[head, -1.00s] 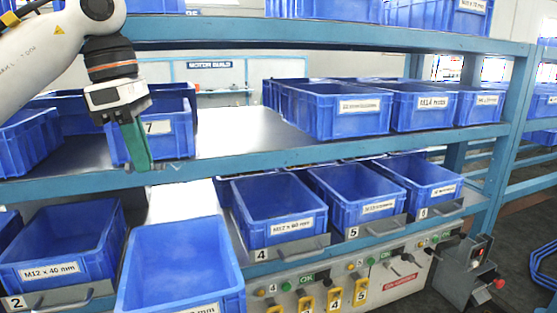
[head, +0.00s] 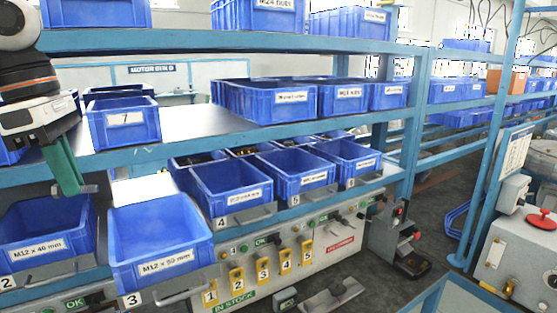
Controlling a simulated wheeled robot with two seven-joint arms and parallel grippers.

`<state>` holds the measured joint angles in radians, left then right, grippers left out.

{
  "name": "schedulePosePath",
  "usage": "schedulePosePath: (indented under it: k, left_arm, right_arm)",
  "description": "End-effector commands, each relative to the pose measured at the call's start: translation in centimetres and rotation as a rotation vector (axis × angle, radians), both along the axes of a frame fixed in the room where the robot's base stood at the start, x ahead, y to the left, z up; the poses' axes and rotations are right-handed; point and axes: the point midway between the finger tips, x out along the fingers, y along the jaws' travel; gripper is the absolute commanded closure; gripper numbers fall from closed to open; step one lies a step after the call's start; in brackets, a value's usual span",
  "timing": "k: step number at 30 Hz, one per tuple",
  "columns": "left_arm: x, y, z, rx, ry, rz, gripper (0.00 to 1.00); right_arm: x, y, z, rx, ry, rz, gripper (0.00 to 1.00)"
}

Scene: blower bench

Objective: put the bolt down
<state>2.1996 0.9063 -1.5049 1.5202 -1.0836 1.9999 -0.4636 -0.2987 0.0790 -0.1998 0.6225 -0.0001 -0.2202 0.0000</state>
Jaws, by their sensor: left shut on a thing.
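My left gripper (head: 70,182) comes in from the upper left, pointing down, with green fingers. It is shut on a small grey piece, the bolt (head: 90,189), which sticks out to the right at the fingertips. Its shape is too small to make out fully. In the picture the gripper is above and between the blue bin labelled M12 x 40 mm (head: 45,247) and the blue bin labelled M12 x 50 mm (head: 164,263). Both bins look empty from here. My right gripper is out of view.
Blue bins 4 (head: 232,198), 5 and 6 stand on the lower rack. A bin marked 7 (head: 124,119) is on the shelf behind my gripper. The bare shelf (head: 195,128) is clear right of it. A control panel (head: 330,250) runs below; a grey machine (head: 520,265) stands right.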

Motion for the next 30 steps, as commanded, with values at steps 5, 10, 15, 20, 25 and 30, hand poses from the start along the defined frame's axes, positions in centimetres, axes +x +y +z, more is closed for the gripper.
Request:
schedulePosePath:
  k: [5, 10, 15, 20, 25, 30]
  left_arm:
    - [-0.2, -0.6, -2.4, 0.002, 0.004, -0.129, 1.0]
    - [-0.5, -1.4, -5.0, 0.002, 0.006, -0.285, 1.0]
    - [-1.0, -2.5, -8.8, 0.002, 0.007, -0.508, 1.0]
    - [-1.7, -4.3, -14.5, 0.002, 0.012, -0.839, 1.0]
    - [-2.5, -6.2, -20.9, 0.003, 0.008, -1.234, 1.0]
    - [-2.9, -7.5, -25.1, 0.008, 0.003, -1.499, 1.0]
  right_arm:
    - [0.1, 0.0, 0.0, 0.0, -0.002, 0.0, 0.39]
    - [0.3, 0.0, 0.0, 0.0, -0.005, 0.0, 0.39]
    - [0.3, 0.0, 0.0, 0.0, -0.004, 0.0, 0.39]
    - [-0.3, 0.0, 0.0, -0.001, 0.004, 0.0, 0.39]
    - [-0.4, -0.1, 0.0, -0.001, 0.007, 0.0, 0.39]
    - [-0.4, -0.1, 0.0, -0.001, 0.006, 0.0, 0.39]
